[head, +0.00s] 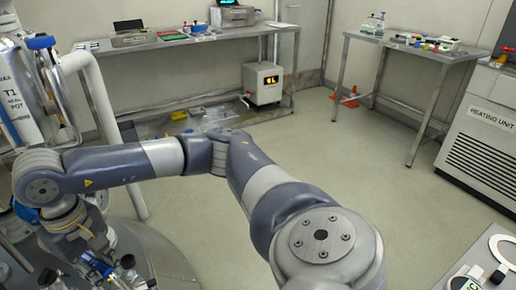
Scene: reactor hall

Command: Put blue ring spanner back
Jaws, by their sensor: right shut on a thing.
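My right arm reaches across the view to the left, over the rounded metal top of a vessel (160,262). Its gripper (96,258) points down at the lower left and is small and partly hidden by its own wrist. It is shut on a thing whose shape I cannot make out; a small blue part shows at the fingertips. I cannot tell if this blue part is the blue ring spanner, and no ring spanner shows clearly elsewhere. My left gripper is not in view.
A metal pot marked T1 (20,100) and white pipe (98,95) stand at the left. A heating unit (480,135) and a table with a white ring (503,252) are at the right. Benches (165,42) line the back. The middle floor (330,150) is clear.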

